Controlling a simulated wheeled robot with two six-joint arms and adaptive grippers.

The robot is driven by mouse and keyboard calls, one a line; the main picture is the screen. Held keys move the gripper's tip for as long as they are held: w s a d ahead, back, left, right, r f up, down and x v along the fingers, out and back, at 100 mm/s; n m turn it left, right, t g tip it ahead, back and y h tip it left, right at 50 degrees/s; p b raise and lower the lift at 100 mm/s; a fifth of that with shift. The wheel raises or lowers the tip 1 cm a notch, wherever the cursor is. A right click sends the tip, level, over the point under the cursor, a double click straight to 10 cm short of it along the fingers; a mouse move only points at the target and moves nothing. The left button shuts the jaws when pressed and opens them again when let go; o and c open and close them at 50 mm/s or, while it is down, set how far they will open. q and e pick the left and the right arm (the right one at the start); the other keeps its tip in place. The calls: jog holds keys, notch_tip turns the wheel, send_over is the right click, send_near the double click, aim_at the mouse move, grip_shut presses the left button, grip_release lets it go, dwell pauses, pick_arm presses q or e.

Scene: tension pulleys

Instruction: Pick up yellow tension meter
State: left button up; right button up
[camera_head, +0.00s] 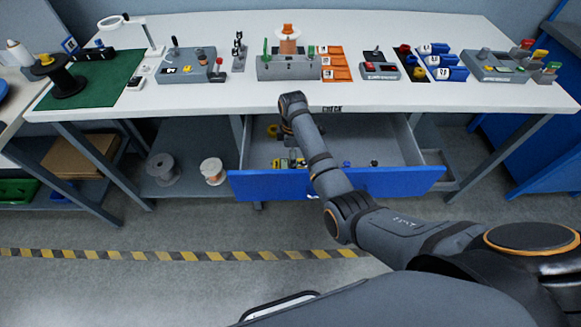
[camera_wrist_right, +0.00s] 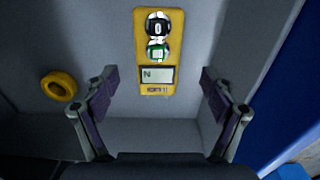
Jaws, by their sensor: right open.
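The yellow tension meter (camera_wrist_right: 150,88) lies flat on the floor of the open drawer in the right wrist view. It has two round parts, one black and one green, at its top and a small grey display below. My right gripper (camera_wrist_right: 160,78) is open above the drawer floor, its fingers apart on the left and right of the meter's lower end. Nothing is between the pads in its grip. In the head view my right arm reaches down into the drawer and its gripper is mostly hidden. I cannot pick out the meter surely there. My left gripper is not in view.
The drawer's blue front (camera_head: 400,181) is pulled out under the white workbench (camera_head: 215,101). A yellow ring (camera_wrist_right: 59,86) lies left of the meter, near the drawer wall. Several small parts (camera_head: 290,163) lie in the drawer. The bench edge overhangs the drawer's back.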

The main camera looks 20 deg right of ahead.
jog(key=f, duration=0.5)
jog(key=shift+w+d+f, duration=0.1)
jog(key=shift+d, duration=0.25)
jog(key=shift+c, duration=0.4)
jog(key=c, duration=1.5)
